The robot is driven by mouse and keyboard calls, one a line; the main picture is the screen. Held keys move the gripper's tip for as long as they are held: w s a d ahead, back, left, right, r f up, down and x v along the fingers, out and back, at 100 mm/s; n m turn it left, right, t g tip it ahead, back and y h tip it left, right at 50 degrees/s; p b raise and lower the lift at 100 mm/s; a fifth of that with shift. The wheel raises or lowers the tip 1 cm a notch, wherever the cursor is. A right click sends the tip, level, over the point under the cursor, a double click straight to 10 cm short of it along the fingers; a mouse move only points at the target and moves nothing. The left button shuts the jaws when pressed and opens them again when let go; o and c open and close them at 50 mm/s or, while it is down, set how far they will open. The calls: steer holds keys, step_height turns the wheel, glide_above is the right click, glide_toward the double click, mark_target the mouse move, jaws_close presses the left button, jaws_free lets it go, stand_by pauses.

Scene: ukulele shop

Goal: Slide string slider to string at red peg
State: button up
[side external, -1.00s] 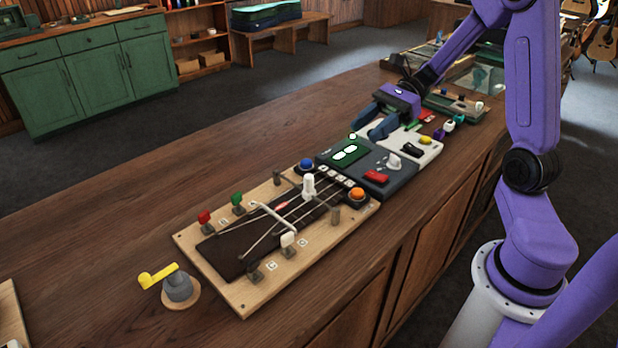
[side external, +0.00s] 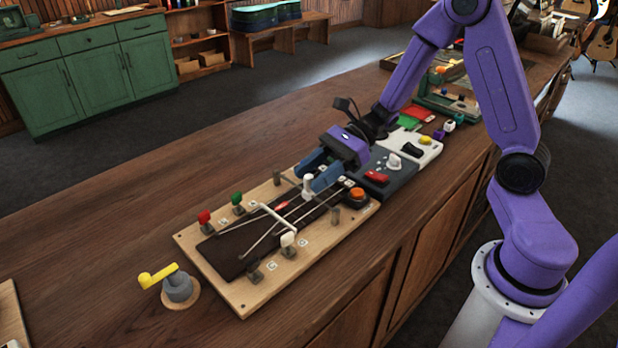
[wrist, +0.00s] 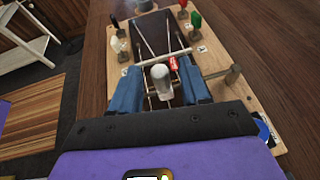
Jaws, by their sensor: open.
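The wooden string board (side external: 230,290) lies on the bench with strings over a dark strip. The string slider, a pale upright knob (side external: 308,184), stands on the strings near the board's right end. It also shows in the wrist view (wrist: 160,76). The red peg (side external: 204,217) is at the board's far left corner, and at the top of the wrist view (wrist: 183,3). My gripper (side external: 311,179) is open, its blue fingers on either side of the knob. In the wrist view the gripper (wrist: 160,88) shows gaps between knob and fingers.
A green peg (side external: 237,198) stands beside the red one, and a white peg (side external: 288,240) on the near side. A white bar (side external: 278,218) crosses the strings left of the slider. An orange button (side external: 357,194) is close on the right. A yellow-handled crank (side external: 175,284) stands beyond the board's left end.

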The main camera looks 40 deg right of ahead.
mark_target(300, 187)
steer(key=shift+x, duration=0.9)
jaws_close()
steer(key=shift+w, duration=1.35)
jaws_free()
